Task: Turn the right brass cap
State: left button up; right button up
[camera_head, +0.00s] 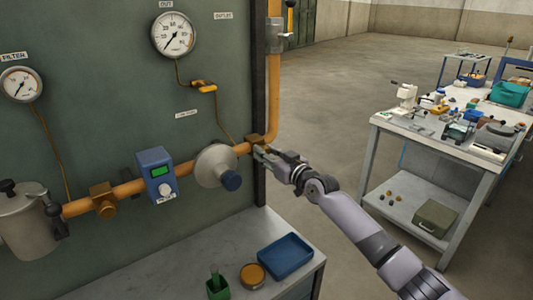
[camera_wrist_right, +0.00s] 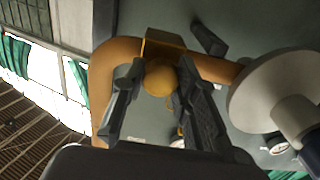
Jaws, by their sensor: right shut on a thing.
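The right brass cap (camera_wrist_right: 160,80) is a round, brass-coloured knob on a square brass block (camera_wrist_right: 161,45) in the orange pipe. In the wrist view it sits between the two dark fingers of my right gripper (camera_wrist_right: 160,88), which is shut on it. In the head view the same gripper (camera_head: 264,153) reaches in from the right to the brass block (camera_head: 255,139) at the pipe's bend and hides the cap. Another brass block (camera_head: 103,199) sits further left on the pipe. My left gripper is not in view.
A grey round housing (camera_head: 214,165) with a dark blue knob (camera_head: 231,181) stands out just left of my gripper. A blue meter box (camera_head: 157,175) is further left. Below, a bench (camera_head: 180,272) carries a blue tray (camera_head: 285,256). A cluttered worktable (camera_head: 455,148) stands at right, with open floor between.

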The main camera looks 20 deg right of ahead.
grip_shut()
